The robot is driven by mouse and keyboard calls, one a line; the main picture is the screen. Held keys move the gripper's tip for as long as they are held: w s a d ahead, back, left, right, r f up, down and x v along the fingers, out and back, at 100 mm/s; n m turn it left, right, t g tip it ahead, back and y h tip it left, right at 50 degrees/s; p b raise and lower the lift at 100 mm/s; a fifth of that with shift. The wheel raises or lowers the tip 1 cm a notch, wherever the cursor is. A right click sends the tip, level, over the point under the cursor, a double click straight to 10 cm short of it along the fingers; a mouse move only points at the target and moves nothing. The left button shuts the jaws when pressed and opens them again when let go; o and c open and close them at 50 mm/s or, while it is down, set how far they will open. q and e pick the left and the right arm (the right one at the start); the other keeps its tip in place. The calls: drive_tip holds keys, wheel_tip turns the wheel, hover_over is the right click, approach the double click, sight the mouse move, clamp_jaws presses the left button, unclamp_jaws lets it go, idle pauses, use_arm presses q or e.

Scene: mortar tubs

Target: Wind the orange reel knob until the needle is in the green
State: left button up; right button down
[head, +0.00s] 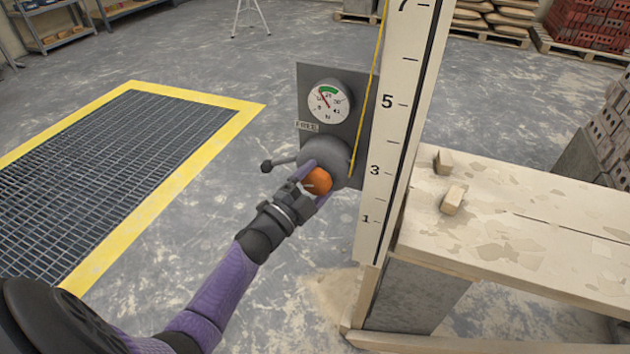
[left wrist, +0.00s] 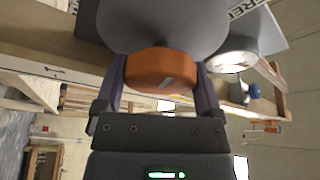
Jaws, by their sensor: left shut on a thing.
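The orange reel knob (head: 317,181) sits at the front of a grey round reel (head: 326,156) on a dark panel (head: 310,76). My left gripper (head: 315,183) is shut on the knob, with a finger on each side; the left wrist view also shows the knob (left wrist: 160,72) between the fingers. The round gauge (head: 328,102) is above the reel. Its red needle points up and left, and its green band is at the top. The needle tip looks just left of the green. My right gripper is not in view.
A lever with a dark ball end (head: 267,166) sticks out left of the reel, below a FREE label (head: 307,126). A yellow line (head: 367,95) runs up from the reel beside a numbered board (head: 386,130). A bench (head: 520,225) stands at right.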

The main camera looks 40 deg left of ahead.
use_arm(q)
drive_tip(key=shift+f, duration=0.1)
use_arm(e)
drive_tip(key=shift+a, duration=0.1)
use_arm(q)
drive_tip(key=o, duration=1)
drive_tip(key=p+v, duration=0.2)
drive_tip(key=v, duration=0.8)
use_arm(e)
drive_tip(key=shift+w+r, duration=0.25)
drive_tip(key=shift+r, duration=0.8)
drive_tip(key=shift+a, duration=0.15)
